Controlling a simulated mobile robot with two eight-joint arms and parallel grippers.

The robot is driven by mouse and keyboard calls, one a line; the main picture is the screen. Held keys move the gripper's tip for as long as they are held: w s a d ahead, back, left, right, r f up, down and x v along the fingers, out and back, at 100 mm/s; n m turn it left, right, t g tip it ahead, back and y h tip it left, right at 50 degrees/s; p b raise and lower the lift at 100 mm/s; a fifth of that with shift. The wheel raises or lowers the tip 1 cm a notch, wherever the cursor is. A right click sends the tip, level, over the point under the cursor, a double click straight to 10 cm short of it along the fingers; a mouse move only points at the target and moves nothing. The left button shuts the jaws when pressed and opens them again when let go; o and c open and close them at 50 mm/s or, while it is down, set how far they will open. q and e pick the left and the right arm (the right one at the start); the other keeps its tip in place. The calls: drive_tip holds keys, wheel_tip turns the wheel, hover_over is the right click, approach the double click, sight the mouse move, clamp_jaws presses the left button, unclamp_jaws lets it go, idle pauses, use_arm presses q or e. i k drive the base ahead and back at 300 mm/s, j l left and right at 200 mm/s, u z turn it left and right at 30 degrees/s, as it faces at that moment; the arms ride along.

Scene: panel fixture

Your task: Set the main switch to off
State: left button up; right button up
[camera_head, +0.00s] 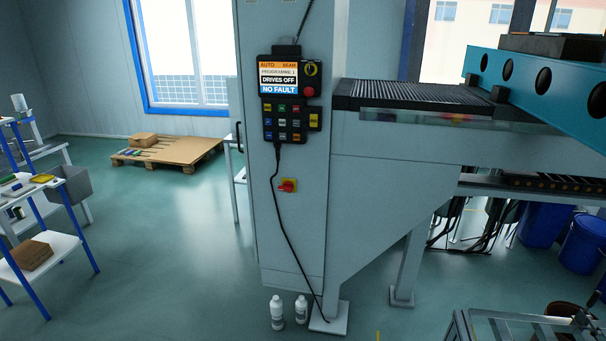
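A red emergency button (309,91) and rows of coloured buttons are on the panel. Neither of my grippers shows in the head view.
A black cable (276,200) hangs from the panel past the switch's left side to the floor. Two white bottles (289,310) stand at the cabinet's foot. A shelf rack (45,225) stands left, and a wooden pallet (170,153) lies behind. The floor between is clear.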

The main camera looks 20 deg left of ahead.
sight(289, 187)
drive_tip(key=i, duration=0.85)
drive_tip(key=i+l+u, duration=0.15)
drive_tip(key=i, duration=0.65)
drive_tip(key=i+u, duration=0.15)
drive_tip(key=i, duration=0.15)
